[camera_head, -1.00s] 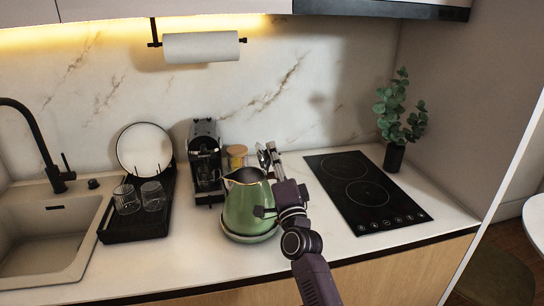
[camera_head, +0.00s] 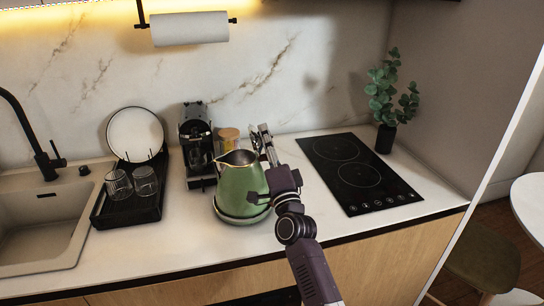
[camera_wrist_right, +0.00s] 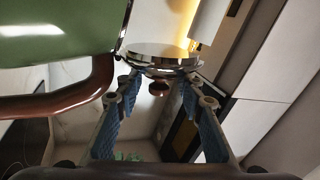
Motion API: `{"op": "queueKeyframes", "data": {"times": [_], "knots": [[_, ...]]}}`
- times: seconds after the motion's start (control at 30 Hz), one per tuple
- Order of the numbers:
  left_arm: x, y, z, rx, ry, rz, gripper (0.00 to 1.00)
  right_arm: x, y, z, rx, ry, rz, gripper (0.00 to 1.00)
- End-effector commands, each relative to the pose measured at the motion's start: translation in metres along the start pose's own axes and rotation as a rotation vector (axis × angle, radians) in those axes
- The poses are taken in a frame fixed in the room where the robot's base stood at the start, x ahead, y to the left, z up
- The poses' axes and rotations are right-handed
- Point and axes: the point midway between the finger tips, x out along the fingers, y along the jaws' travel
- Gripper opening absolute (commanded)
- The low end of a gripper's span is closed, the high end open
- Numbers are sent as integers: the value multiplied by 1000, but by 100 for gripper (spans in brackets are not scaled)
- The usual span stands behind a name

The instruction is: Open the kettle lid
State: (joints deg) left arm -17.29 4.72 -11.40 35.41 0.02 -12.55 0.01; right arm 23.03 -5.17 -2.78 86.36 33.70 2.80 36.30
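The green kettle (camera_head: 240,190) stands on its round base on the counter in the head view, its gold-rimmed mouth showing dark and uncovered. In the right wrist view its green body (camera_wrist_right: 55,30) and brown handle (camera_wrist_right: 60,101) fill the left side. The shiny round lid (camera_wrist_right: 162,60) shows there almost edge-on beside the body, its brown knob (camera_wrist_right: 159,88) towards the gripper. My right gripper (camera_head: 262,197) is at the kettle's right side; its blue-padded fingers (camera_wrist_right: 160,100) are spread, with the knob beyond and between them, apparently untouched. My left gripper is not in view.
A black rack (camera_head: 130,205) with glasses is left. The cooktop (camera_head: 355,175) is right. The counter's front strip is clear.

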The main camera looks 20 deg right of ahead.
Motion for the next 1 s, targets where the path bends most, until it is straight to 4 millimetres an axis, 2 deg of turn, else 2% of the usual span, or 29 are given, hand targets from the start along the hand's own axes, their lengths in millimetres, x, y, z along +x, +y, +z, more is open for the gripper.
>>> {"op": "queueKeyframes", "data": {"times": [0.3,0.5,0.7,1.0], "knots": [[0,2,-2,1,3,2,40,-62,2,0,0,-1,4,35],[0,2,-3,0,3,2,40,-94,1,1,-1,-2,3,35],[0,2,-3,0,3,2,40,-108,1,0,0,-1,2,35],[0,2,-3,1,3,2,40,-110,0,0,0,-1,1,35]]}}
